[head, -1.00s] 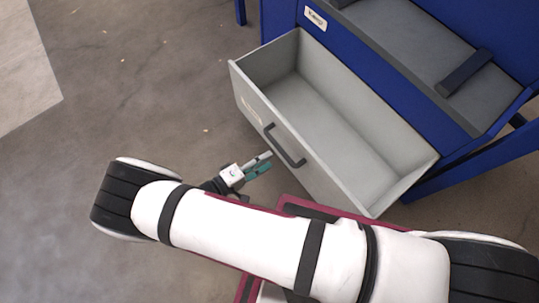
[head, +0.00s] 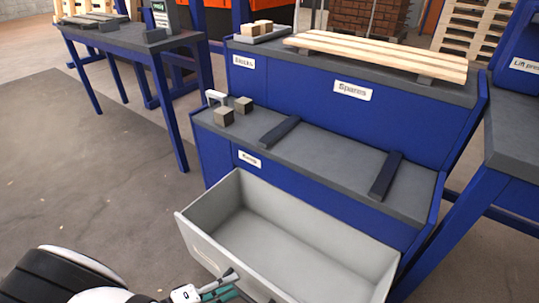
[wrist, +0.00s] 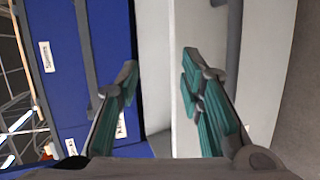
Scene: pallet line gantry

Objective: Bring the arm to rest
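My gripper (head: 222,288) is at the bottom edge of the head view, in front of the pulled-out grey drawer (head: 207,249). In the wrist view its two teal-padded fingers (wrist: 160,78) are spread apart with nothing between them. The drawer front (wrist: 270,50) and its dark handle (wrist: 232,42) show behind and beside the right finger. The fingers do not close around the handle; whether one touches it I cannot tell. The drawer is open and looks empty. Part of my white and black arm shows at the lower left; the rest is out of view.
The blue bench (head: 300,105) behind the drawer has dark bars (head: 385,176), small blocks (head: 224,117) and wooden slats (head: 375,56) on it. A blue table (head: 135,37) stands at the back left, another (head: 510,150) at the right. The floor (head: 80,170) at left is clear.

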